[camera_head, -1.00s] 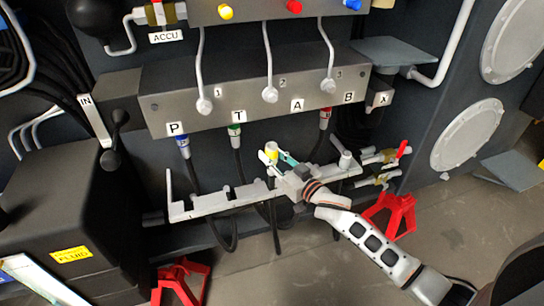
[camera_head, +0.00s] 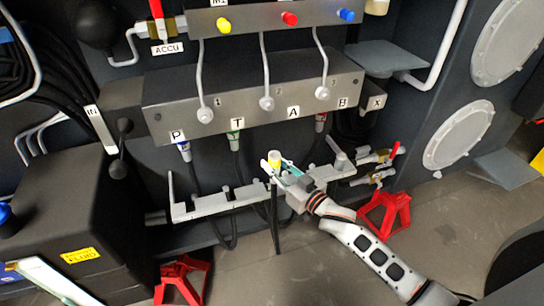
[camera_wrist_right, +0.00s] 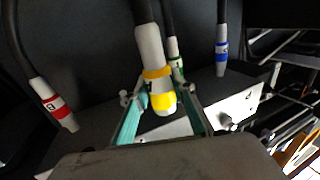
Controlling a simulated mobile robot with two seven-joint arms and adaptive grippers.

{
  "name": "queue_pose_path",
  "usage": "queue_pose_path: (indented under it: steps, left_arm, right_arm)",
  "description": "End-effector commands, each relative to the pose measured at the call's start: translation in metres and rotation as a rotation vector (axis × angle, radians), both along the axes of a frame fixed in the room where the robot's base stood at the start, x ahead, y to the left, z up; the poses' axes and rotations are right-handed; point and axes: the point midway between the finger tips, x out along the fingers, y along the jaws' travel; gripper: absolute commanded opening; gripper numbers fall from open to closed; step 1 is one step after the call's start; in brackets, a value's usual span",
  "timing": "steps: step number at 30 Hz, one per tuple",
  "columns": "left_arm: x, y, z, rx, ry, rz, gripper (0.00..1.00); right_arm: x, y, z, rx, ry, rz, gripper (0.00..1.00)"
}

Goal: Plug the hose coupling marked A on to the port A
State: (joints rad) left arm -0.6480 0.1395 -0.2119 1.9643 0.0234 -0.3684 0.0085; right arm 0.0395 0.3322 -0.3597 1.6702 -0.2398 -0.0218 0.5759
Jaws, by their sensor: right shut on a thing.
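The coupling A, white with yellow bands (camera_head: 275,160), is held between the teal fingers of my right gripper (camera_head: 285,168). In the right wrist view the coupling (camera_wrist_right: 154,72) lies between the two fingers (camera_wrist_right: 163,112), with its dark hose running off the top edge. In the head view it stands roughly upright, below the valve block and apart from it. The label A (camera_head: 293,112) is on the block's front, above and right of the coupling. The port A opening itself is hidden under the block. My left gripper is not in view.
Blue P (camera_head: 184,150), green T (camera_head: 234,140) and red B (camera_head: 321,122) couplings hang beneath the block (camera_head: 262,92). A grey notched rack (camera_head: 215,203) runs below. Red stands (camera_head: 385,213) are on the floor. Brass valves (camera_head: 376,158) sit right of my gripper.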

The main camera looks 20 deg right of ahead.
Motion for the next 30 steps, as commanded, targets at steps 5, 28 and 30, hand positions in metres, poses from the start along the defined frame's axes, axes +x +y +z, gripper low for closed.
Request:
queue_pose_path:
  steps: [5, 28, 30]
  left_arm:
    - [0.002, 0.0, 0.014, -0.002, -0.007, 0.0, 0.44]
    - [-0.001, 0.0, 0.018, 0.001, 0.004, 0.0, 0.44]
    - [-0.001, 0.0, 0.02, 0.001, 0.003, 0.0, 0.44]
  right_arm:
    - [-0.011, 0.0, 0.007, 0.0, -0.004, 0.0, 0.0]
    - [-0.011, -0.038, 0.007, -0.001, -0.003, -0.001, 0.0]
    - [-0.011, -0.045, 0.007, -0.001, -0.003, -0.001, 0.0]
